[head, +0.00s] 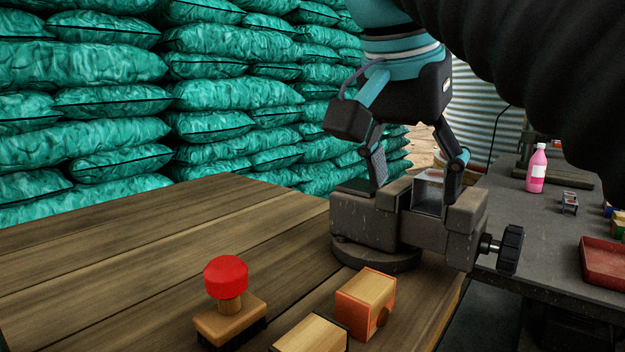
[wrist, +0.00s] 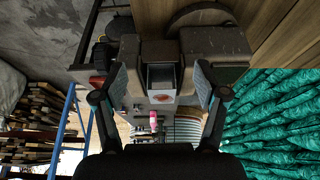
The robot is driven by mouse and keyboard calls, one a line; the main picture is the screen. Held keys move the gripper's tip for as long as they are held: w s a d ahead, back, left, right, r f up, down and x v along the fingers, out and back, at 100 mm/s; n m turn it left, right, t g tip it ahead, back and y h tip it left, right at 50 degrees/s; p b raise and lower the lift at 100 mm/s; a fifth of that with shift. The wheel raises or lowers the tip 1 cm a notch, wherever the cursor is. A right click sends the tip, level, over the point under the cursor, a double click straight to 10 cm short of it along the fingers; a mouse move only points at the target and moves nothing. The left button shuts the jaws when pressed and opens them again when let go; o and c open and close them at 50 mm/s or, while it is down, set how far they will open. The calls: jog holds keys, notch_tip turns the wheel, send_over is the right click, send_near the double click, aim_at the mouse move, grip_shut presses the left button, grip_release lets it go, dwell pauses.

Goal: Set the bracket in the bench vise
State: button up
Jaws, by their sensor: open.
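The bench vise (head: 365,213) stands on the wooden bench, its black handle knob (head: 510,250) to the right. The grey metal bracket (head: 430,189) sits upright in the gap between the vise jaws; its lower part is hidden. In the wrist view the bracket (wrist: 161,76) shows as a grey channel between the two jaw blocks of the vise (wrist: 217,43). My gripper (head: 416,178) is open above the vise, one finger on each side of the bracket. In the wrist view my gripper's fingers (wrist: 160,88) stand wide apart, with visible space between them and the bracket.
A dark side table (head: 535,225) holds a pink bottle (head: 537,168), a small metal part (head: 569,202) and a red tray (head: 606,265). Green sacks (head: 110,95) stand behind.

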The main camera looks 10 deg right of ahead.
jog(key=shift+s+a, duration=1.35)
jog(key=shift+a, duration=0.3)
